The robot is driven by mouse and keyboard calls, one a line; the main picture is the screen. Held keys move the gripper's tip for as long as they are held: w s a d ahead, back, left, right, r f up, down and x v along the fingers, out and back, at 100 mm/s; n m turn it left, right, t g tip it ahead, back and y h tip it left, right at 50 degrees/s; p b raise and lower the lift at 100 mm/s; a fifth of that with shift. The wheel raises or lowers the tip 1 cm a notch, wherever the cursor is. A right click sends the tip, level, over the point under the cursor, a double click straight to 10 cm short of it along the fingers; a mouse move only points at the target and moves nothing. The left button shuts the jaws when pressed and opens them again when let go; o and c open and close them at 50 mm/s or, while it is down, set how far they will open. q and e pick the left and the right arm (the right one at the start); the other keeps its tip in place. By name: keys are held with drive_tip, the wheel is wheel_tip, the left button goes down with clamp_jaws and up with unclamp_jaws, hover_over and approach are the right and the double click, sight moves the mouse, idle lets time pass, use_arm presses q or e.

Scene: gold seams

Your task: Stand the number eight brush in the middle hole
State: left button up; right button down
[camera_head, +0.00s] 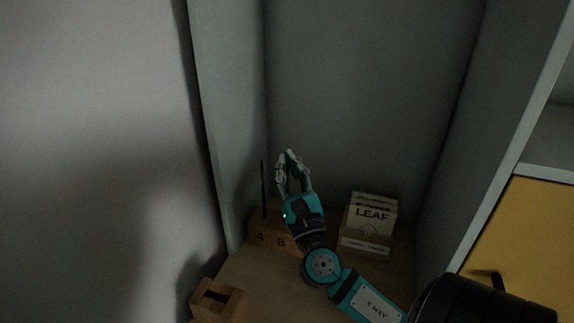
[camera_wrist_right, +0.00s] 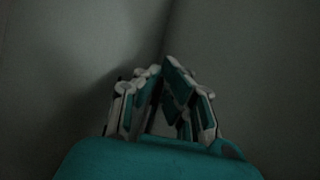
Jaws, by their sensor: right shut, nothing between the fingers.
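A wooden block (camera_head: 270,238) with the numbers 4 and 8 on its front stands at the back left of the shelf. A thin dark upright stick, seemingly a brush (camera_head: 264,187), rises from its left part, above the 4. I cannot make out its hole or any mark on it. My right gripper (camera_head: 288,156) is shut and empty, fingers up, above and in front of the block's right part, which it hides. Its bent fingers also show in the right wrist view (camera_wrist_right: 165,80), with nothing between them. My left gripper is out of view.
A box of LEAF packets (camera_head: 370,214) stands right of the block. A small wooden block with a dark slot (camera_head: 217,302) is at the front left. Grey walls close in the left, back and right. A yellow panel (camera_head: 525,240) with a dark handle is at the right.

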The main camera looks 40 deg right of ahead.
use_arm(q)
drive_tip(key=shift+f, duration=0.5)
use_arm(e)
drive_tip(key=shift+a+f, duration=0.1)
drive_tip(key=shift+f, duration=0.35)
use_arm(q)
drive_tip(key=shift+b, duration=0.35)
use_arm(e)
drive_tip(key=c, duration=2.1)
unclamp_jaws()
drive_tip(key=shift+a, duration=0.1)
drive_tip(key=o, duration=0.7)
drive_tip(key=shift+a+f, duration=0.1)
drive_tip(key=a+f+n+y, duration=0.1)
drive_tip(key=a+f, duration=0.2)
drive_tip(key=f, duration=0.1)
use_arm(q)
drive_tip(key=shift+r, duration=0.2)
use_arm(e)
drive_tip(key=s+r+h, duration=0.1)
drive_tip(key=s, duration=0.5)
drive_tip(key=shift+s+r+m, duration=0.15)
drive_tip(key=shift+s+m, duration=0.1)
drive_tip(key=shift+m, duration=0.05)
